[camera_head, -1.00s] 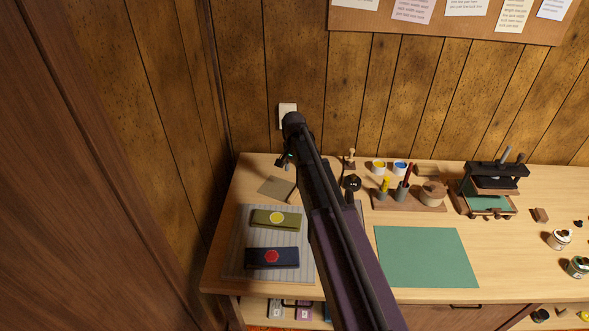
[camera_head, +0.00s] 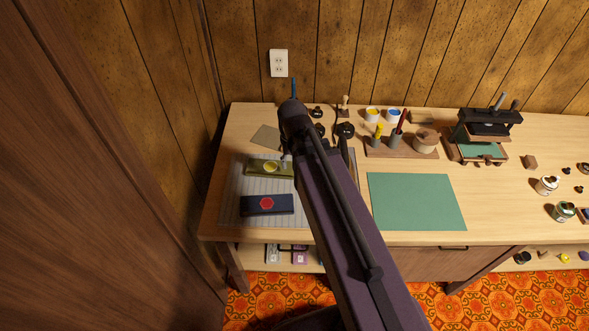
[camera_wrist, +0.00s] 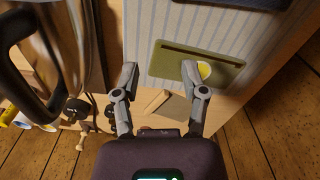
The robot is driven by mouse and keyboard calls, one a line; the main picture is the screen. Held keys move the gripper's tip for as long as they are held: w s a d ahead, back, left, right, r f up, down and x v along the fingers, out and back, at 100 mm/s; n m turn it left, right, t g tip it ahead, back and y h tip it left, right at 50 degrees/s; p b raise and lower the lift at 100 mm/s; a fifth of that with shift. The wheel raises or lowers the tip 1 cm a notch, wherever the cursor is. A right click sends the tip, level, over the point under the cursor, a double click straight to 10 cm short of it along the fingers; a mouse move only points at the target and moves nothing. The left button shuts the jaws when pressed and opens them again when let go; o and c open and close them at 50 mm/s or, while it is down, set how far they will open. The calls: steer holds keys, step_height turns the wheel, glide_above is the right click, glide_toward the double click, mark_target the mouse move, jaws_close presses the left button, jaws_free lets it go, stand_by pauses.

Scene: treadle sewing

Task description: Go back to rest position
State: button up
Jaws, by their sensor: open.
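My gripper shows in the wrist view (camera_wrist: 158,82) with its two fingers spread apart and nothing between them. It is above the striped mat (camera_wrist: 150,30), near the olive pouch with a yellow disc (camera_wrist: 222,68). In the head view my arm reaches over the bench and largely hides the gripper. The olive pouch (camera_head: 255,166) and the dark blue pouch with a red hexagon (camera_head: 285,205) lie on the grey striped mat (camera_head: 232,185). I cannot tell how high the gripper is above the mat.
The wooden bench (camera_head: 340,235) also holds a green mat (camera_head: 416,202), a tool stand (camera_head: 376,152), paint pots, a stamp (camera_head: 345,101) and a black press (camera_head: 487,122). A dark wooden panel (camera_head: 90,190) stands close on the left. An outlet (camera_head: 279,63) is on the wall.

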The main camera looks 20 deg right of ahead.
steer(key=s+n, duration=0.1)
steer(key=s, duration=0.2)
steer(key=shift+s+a, duration=0.1)
steer(key=shift+a, duration=0.1)
steer(key=shift+r+p, duration=0.3)
stand_by(1.0)
